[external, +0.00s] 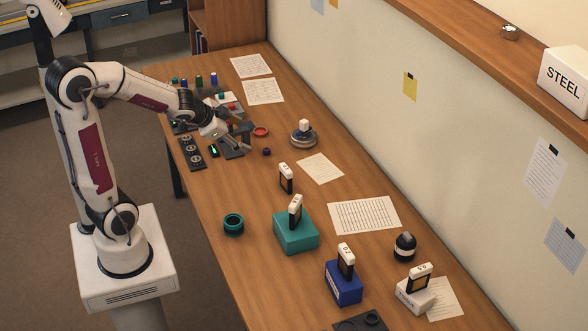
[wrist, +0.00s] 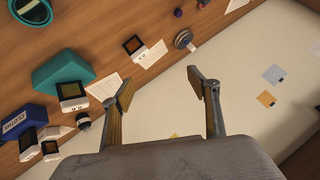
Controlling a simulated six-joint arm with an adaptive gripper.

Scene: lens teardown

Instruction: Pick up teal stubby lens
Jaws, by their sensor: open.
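The teal stubby lens (external: 233,224) is a short dark-centred teal cylinder on the near side of the table, left of the teal box. It also shows in the wrist view (wrist: 32,12), cut by the top left edge. My gripper (external: 243,141) is above the far part of the table, well away from the lens. In the wrist view its two fingers (wrist: 160,83) stand apart with nothing between them.
A teal box (external: 296,232) with a small tagged display on top stands right of the lens. A blue box (external: 344,285) and white box (external: 415,295) are farther front. Black trays and small parts lie below my gripper. A round grey stand (external: 303,138) is nearby. The wood around the lens is clear.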

